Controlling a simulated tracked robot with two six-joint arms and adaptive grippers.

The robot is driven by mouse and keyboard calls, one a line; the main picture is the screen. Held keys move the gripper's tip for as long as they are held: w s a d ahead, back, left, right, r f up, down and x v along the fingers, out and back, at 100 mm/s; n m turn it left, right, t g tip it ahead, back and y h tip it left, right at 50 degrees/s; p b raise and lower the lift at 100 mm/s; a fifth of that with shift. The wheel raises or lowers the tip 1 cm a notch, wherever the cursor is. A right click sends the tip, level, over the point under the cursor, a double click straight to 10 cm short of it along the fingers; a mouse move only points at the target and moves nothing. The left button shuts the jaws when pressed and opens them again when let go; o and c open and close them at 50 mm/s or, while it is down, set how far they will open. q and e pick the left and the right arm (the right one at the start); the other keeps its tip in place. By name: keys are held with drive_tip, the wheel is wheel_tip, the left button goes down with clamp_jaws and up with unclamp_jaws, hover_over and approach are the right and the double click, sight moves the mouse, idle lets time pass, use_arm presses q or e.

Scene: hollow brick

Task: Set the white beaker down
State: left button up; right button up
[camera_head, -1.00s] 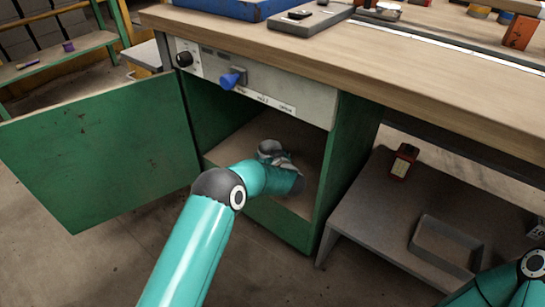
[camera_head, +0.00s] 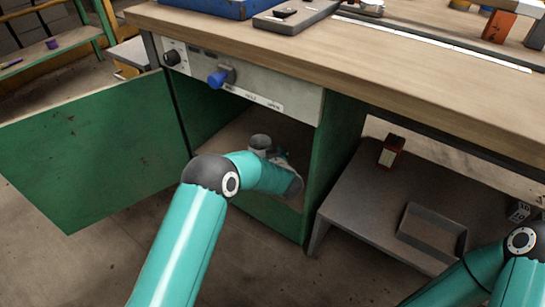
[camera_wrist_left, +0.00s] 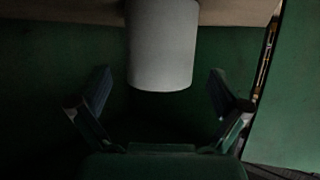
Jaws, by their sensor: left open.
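The white beaker (camera_wrist_left: 162,45) shows in the left wrist view as a plain pale cylinder at top middle, its upper end cut off by the frame. My left gripper (camera_wrist_left: 160,88) is open, its two fingers spread wide to either side of the beaker's near end, with gaps on both sides. In the head view my left arm reaches into the open green cabinet (camera_head: 313,190). My right gripper is out of view; only part of that arm shows at bottom right.
The cabinet door (camera_head: 95,150) stands open to the left. A blue knob (camera_head: 217,78) sticks out above the opening. The wooden worktop (camera_head: 350,65) overhangs. A low grey table (camera_head: 350,205) to the right bears a red box (camera_head: 391,152) and a rectangular frame (camera_head: 432,232).

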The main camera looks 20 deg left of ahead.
use_arm(q)
drive_tip(key=p+v, duration=0.2)
drive_tip(key=v, duration=0.5)
idle(0.3)
